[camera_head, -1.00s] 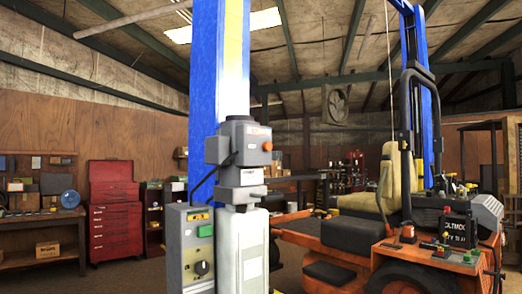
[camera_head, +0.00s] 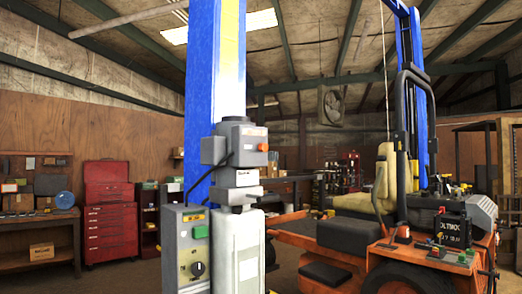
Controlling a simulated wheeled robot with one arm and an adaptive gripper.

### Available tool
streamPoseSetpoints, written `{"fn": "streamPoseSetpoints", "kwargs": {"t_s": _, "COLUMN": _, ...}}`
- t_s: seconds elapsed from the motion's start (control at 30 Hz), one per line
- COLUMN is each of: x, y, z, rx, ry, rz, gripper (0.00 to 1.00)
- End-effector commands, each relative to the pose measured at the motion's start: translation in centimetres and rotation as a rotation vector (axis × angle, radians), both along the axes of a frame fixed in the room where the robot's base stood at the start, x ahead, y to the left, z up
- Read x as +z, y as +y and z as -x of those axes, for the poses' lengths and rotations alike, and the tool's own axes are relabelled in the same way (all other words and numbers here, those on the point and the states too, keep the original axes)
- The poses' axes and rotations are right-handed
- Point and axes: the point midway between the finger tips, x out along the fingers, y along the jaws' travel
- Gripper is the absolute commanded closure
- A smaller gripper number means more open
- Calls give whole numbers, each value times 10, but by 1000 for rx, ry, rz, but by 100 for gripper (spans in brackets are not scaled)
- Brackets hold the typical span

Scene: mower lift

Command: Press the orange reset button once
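A small orange button (camera_head: 263,147) sits on the right side of a grey motor housing (camera_head: 232,143). The housing is fixed to the front of a blue lift post (camera_head: 202,80), above a white tank (camera_head: 246,255). A grey control box (camera_head: 172,250) below and to the left carries a green button (camera_head: 200,232), a yellow label and a black knob (camera_head: 198,269). I cannot tell which of these controls is the reset button beyond the orange colour of the one on the housing. My gripper is not in view.
An orange ride-on mower (camera_head: 320,242) with a yellow seat stands to the right, close to the post. A red tool chest (camera_head: 110,215) and a wooden workbench (camera_head: 38,222) stand along the left wall. Some bare floor shows between the chest and the control box.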

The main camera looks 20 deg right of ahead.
Motion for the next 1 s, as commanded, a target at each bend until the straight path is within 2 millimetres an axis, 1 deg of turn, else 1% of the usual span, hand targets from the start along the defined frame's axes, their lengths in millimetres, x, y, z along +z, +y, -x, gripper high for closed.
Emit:
{"fn": "streamPoseSetpoints", "kwargs": {"t_s": 0.03, "x": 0, "y": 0, "z": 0, "rx": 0, "ry": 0, "rz": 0, "gripper": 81}}
{"fn": "streamPoseSetpoints", "kwargs": {"t_s": 0.2, "x": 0, "y": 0, "z": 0, "rx": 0, "ry": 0, "rz": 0, "gripper": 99}}
{"fn": "streamPoseSetpoints", "kwargs": {"t_s": 0.23, "x": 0, "y": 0, "z": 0, "rx": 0, "ry": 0, "rz": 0, "gripper": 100}}
{"fn": "streamPoseSetpoints", "kwargs": {"t_s": 1.0, "x": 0, "y": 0, "z": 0, "rx": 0, "ry": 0, "rz": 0, "gripper": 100}}
